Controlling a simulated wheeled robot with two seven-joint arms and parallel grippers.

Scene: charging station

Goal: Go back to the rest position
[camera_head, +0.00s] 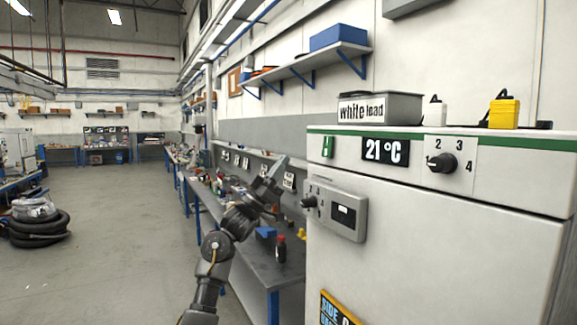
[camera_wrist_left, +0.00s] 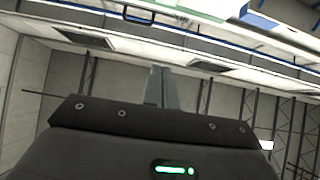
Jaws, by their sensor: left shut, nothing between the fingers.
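My left arm rises from the bottom of the head view, with its dark wrist in front of the long workbench (camera_head: 258,270). My left gripper (camera_head: 281,165) points up and to the right, just left of the white cabinet (camera_head: 430,235) in the picture. In the left wrist view the fingers (camera_wrist_left: 163,85) are together, with nothing between them, against the roof and upper wall. My right gripper is not in either view.
The cabinet carries a grey control box (camera_head: 337,210), a 21 °C display (camera_head: 385,151) and a rotary knob (camera_head: 442,162). Open floor (camera_head: 120,230) lies left.

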